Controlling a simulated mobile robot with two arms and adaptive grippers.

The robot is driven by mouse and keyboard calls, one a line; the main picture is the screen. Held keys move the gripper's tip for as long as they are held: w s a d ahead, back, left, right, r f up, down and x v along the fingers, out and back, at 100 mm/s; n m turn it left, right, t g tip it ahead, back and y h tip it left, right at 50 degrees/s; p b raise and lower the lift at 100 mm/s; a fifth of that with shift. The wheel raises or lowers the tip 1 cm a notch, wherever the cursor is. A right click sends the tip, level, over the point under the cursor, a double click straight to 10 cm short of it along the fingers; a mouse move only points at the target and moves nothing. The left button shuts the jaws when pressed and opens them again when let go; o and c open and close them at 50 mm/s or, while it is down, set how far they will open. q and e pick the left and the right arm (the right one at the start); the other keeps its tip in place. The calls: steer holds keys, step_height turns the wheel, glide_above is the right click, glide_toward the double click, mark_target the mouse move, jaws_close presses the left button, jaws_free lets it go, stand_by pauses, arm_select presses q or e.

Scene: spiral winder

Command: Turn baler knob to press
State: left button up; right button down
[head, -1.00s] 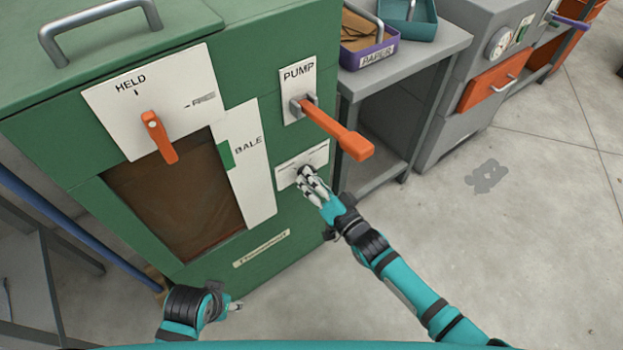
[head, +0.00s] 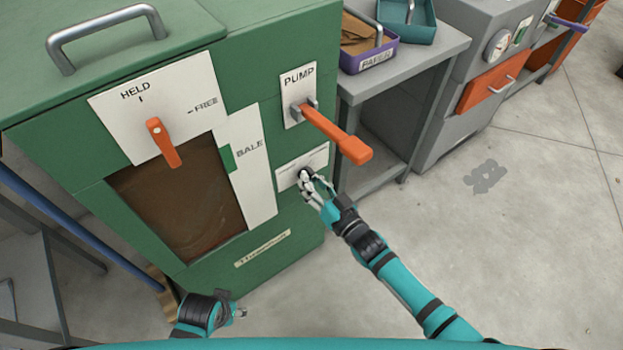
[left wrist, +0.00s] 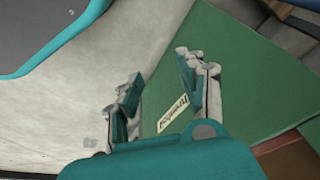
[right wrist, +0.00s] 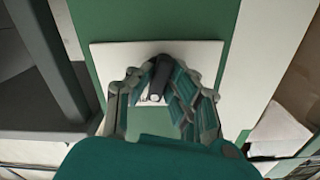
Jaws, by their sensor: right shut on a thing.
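The green baler (head: 120,215) fills the left of the head view. Its dark knob (right wrist: 157,78) sits on a white plate (head: 287,180) under the pump lever; the plate's lettering is too small to read. My right gripper (head: 308,183) is shut on the knob, with one finger on each side in the right wrist view (right wrist: 160,88). The fingers hide most of the knob in the head view. My left gripper (head: 240,312) is low in front of the baler. In the left wrist view (left wrist: 160,78) its fingers are apart with nothing between them.
The orange pump lever (head: 335,135) juts out just above my right gripper. An orange HELD/FREE handle (head: 162,143) hangs below HELD. A grey table (head: 405,75) with a purple paper tray (head: 368,62) stands to the right. Floor at the right is clear.

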arm_select(q)
steer(key=shift+s+f, duration=0.2)
steer(key=shift+f, duration=0.85)
arm_select(e)
steer(key=shift+d+n, duration=0.1)
steer(key=shift+n, duration=6.3)
arm_select(q)
steer(key=shift+s+f, duration=0.1)
steer(key=shift+s, duration=0.15)
arm_select(e)
steer(key=c, duration=1.3)
jaws_free()
arm_select(q)
steer(key=shift+s+f, duration=0.1)
arm_select(e)
steer(key=v, duration=1.2)
